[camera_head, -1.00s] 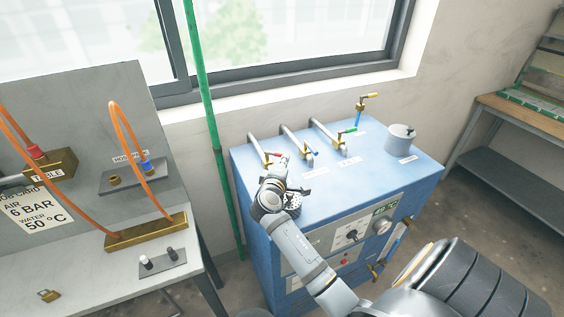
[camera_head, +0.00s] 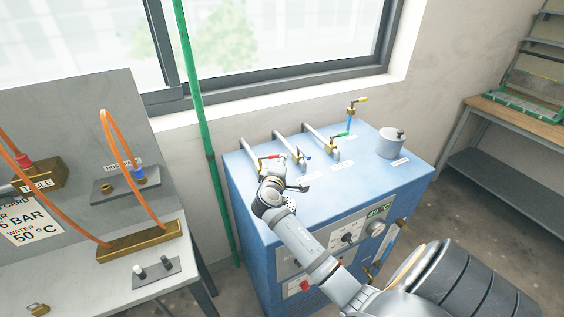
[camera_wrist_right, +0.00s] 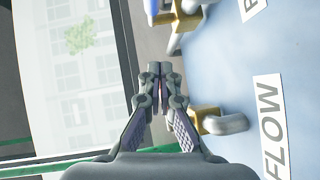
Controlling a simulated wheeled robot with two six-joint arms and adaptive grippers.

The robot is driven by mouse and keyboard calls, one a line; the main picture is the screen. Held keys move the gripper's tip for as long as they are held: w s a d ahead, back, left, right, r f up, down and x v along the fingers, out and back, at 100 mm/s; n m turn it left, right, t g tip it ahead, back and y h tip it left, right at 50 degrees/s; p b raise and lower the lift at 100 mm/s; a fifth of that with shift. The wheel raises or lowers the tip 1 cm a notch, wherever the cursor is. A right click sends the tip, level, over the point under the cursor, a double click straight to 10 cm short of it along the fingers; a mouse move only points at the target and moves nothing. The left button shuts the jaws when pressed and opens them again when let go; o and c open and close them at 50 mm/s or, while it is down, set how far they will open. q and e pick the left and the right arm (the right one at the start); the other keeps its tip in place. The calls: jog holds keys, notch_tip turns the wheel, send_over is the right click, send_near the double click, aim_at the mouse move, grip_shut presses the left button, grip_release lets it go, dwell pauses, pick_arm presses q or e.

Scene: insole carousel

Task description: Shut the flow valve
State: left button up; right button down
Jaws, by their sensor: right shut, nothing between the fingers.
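The flow valve has a red lever (camera_head: 268,157) on the leftmost pipe of the blue machine (camera_head: 325,185). The lever lies roughly sideways across the pipe. My right gripper (camera_head: 278,167) is at this valve and hides part of it. In the right wrist view its fingers (camera_wrist_right: 159,72) are shut, with only a trace of red showing between them. The valve's brass body (camera_wrist_right: 203,120) is just right of the fingers, beside the FLOW label (camera_wrist_right: 270,125). I cannot tell whether the fingers touch the lever. My left gripper is not in view.
Valves with a blue handle (camera_head: 308,157) and a green handle (camera_head: 341,135) stand to the right. A green vertical pipe (camera_head: 200,120) runs close on the left. A grey bench (camera_head: 110,285) stands left.

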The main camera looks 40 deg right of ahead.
dwell(0.3)
jog(key=v, duration=0.7)
jog(key=shift+s+a+r, duration=0.1)
jog(key=shift+s+a, duration=0.05)
jog(key=shift+a, duration=0.1)
